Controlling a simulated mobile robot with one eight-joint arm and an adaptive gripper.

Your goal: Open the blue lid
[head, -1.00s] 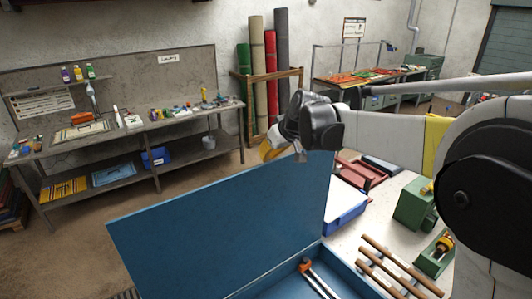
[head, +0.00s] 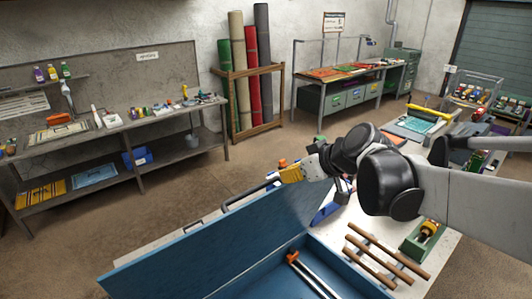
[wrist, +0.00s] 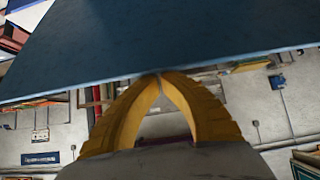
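The blue lid (head: 225,241) stands raised at the far side of an open blue box (head: 268,277) in the head view. An orange-ended tool (head: 293,259) lies in the box. My gripper (head: 285,174), with yellow fingers, is at the lid's upper right end, behind or just above its edge. In the wrist view the lid (wrist: 160,40) fills the top of the picture. The fingertips (wrist: 159,75) meet right by its edge. They look shut with nothing between them; whether they touch the lid, I cannot tell.
A white-topped table (head: 435,238) beside the box carries wooden bars (head: 385,252) and a green device (head: 425,240). A workbench (head: 110,125) stands along the left wall, with rolled rugs (head: 250,80) in a rack. The floor between is clear.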

